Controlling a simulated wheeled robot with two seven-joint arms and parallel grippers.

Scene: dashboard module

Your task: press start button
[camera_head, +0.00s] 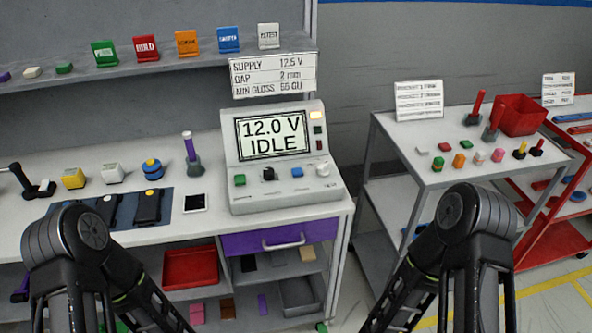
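The grey dashboard module (285,199) stands on the white bench, with its screen (272,137) reading "12.0 V IDLE". On its sloped lower panel are a green button (239,180), a black knob (268,174), a blue button (297,172) and a white knob (322,169). I cannot read any label that marks one as start. Small indicators sit right of the screen, the top one pale yellow. Black links of both my arms show at the bottom left and bottom right. Both grippers are out of the picture, and no arm part touches the module.
A sign (273,76) stands behind the module. Left of it on the bench are a dark tablet (195,203), a purple-handled tool (190,150) and small blocks. A purple drawer (279,240) is below. A white cart (447,153) with a red bin (521,115) stands right.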

